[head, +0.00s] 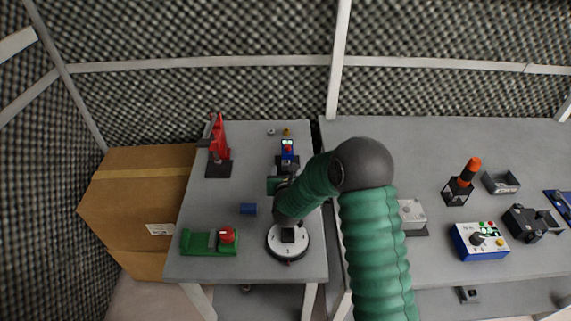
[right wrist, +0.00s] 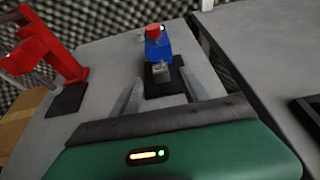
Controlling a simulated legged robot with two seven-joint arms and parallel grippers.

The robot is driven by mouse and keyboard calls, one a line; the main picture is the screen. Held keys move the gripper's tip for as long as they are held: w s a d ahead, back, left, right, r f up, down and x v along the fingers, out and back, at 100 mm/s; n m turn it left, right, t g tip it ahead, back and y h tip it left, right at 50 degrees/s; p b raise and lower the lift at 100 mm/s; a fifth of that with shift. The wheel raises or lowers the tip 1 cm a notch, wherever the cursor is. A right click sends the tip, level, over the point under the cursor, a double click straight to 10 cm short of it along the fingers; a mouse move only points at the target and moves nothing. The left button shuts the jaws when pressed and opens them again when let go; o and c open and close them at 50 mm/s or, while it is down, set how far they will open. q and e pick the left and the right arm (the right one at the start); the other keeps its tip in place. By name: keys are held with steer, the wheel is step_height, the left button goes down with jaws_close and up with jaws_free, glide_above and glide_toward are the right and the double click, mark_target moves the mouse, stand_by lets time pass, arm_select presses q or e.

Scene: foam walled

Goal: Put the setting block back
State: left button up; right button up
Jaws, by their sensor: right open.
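A small grey block (right wrist: 160,74), which looks like the setting block, sits on the dark base of a blue stand with a red top (right wrist: 155,42). The same stand (head: 288,148) is at the back of the left table in the head view, where I cannot make out the block clearly. My right gripper (right wrist: 162,88) is open and empty in the right wrist view, one finger to each side of the block's near side; I cannot tell any contact. In the head view my right gripper (head: 285,173) is just in front of the stand, partly hidden by my arm. My left gripper is out of view.
On the left table (head: 187,257) are a red press (head: 219,140), a small blue block-like piece (head: 248,209), a green fixture with a red knob (head: 210,241) and a round white dial (head: 288,253). The right table holds a blue control box (head: 481,241) and several other items.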

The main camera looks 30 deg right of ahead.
mark_target(286, 164)
steer(key=x, duration=0.7)
steer(key=shift+w, duration=0.15)
jaws_close()
